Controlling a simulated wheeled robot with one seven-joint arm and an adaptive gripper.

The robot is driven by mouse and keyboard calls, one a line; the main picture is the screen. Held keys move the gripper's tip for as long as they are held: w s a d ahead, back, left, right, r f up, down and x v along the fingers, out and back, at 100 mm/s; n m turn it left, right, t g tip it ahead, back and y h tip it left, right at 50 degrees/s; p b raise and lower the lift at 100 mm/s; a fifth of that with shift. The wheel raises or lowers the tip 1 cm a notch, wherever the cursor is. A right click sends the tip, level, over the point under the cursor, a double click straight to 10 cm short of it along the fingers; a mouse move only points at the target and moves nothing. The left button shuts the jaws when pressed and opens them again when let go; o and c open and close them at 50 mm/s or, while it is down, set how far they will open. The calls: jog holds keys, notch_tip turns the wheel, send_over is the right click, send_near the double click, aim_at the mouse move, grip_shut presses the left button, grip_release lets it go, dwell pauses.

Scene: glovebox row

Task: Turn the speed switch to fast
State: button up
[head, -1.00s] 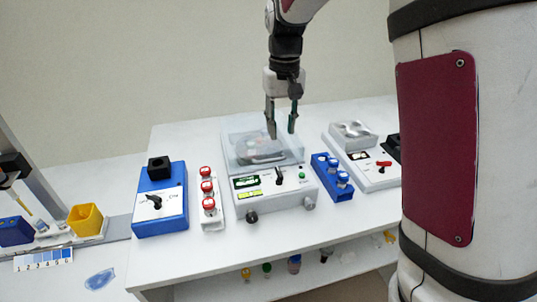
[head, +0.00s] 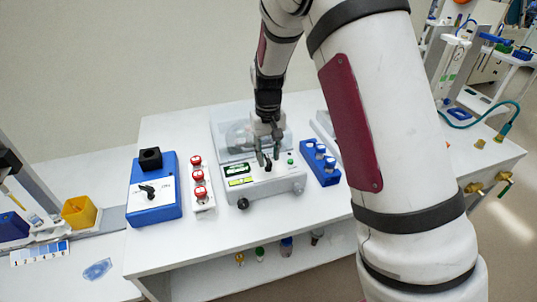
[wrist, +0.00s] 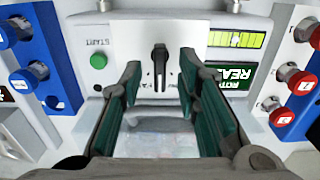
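A black knob (wrist: 159,66) is on the sloped front panel of the white device (head: 272,188), with small lettering around it that I cannot fully read. In the head view the knob (head: 268,166) is partly hidden by my gripper (head: 268,158). In the wrist view my gripper (wrist: 160,78) is open, with its green-padded fingers on either side of the knob. A gap shows between the knob and each finger. The knob stands about upright in the wrist view. A blue box (head: 168,208) at left has its own black switch (head: 147,190).
A green START button (wrist: 98,61) and a green display (wrist: 236,77) flank the knob. A rack with red-capped vials (head: 201,205) stands left of the device, and a blue vial rack (head: 321,175) right of it. Clear table lies in front.

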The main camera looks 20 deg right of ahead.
jog(key=shift+f, duration=0.35)
grip_shut()
jog(key=shift+m, duration=3)
